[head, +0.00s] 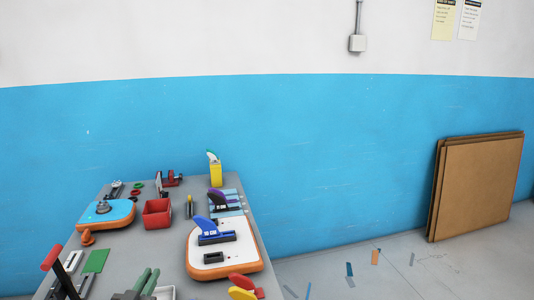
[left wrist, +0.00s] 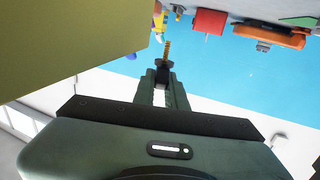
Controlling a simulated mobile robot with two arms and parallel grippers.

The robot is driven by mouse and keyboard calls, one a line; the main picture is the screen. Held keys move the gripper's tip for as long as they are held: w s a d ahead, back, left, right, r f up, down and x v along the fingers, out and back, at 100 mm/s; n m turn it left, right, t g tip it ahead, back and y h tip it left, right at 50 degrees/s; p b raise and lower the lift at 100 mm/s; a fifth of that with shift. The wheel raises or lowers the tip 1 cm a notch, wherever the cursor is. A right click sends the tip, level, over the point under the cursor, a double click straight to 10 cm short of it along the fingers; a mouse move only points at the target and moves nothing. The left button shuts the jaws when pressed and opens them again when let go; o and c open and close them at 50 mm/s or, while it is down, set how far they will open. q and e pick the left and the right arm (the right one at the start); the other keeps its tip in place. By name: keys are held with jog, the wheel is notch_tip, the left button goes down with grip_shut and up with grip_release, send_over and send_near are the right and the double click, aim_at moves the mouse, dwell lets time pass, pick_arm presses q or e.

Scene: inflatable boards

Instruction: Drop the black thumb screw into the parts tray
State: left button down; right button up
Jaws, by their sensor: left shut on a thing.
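My left gripper (head: 150,273) shows at the bottom of the head view, its greenish fingers pointing away over the near part of the table. In the left wrist view the gripper (left wrist: 163,72) is shut on the black thumb screw (left wrist: 163,63), with a brass-yellow threaded shaft sticking out past the fingertips. The screw cannot be made out in the head view. A red open-top tray (head: 157,218), likely the parts tray, stands farther back on the table, apart from the gripper; it also shows in the left wrist view (left wrist: 208,22). Its inside is hard to see. My right gripper is not in view.
The grey table (head: 165,252) holds a blue-orange board (head: 118,214) left of the tray and a white-orange board (head: 245,258) with a blue fin (head: 215,236) to its right. A yellow holder (head: 215,175) stands behind.

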pick_arm(q)
jog(key=shift+s+f, duration=0.1)
jog(key=shift+f, duration=0.15)
jog(key=c, duration=1.4)
grip_release()
jog(key=shift+c, duration=0.2)
jog(key=shift+o, duration=0.4)
jog(key=s+b, duration=0.1)
jog(key=s, duration=0.7)
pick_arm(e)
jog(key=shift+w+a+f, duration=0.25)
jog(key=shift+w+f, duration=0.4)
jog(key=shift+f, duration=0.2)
pick_arm(q)
jog(key=shift+w+a, duration=0.1)
